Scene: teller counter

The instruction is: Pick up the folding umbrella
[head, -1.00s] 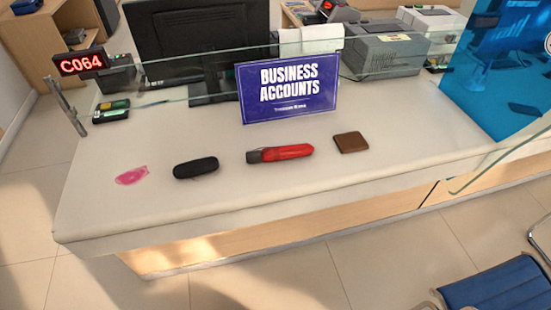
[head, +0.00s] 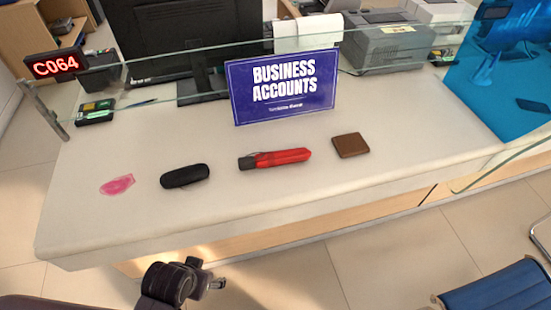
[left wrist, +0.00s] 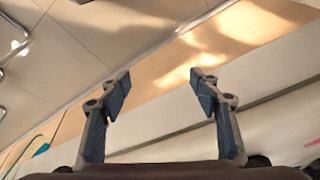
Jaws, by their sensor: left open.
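The folding umbrella (head: 282,158) is red with a dark handle end and lies on the counter. A black case (head: 185,176) lies to its left and a brown wallet (head: 350,145) to its right. My left gripper (head: 215,284) shows low in the head view, in front of the counter's front edge and apart from the umbrella. In the left wrist view my left gripper (left wrist: 162,85) is open, with nothing between its fingers. The umbrella is not visible in that view. My right gripper is not in view.
A pink item (head: 117,185) lies at the counter's left. A purple sign (head: 284,88) and a glass screen (head: 150,75) stand behind the row. The counter's front strip (head: 240,205) is clear. A blue chair (head: 500,288) stands at lower right.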

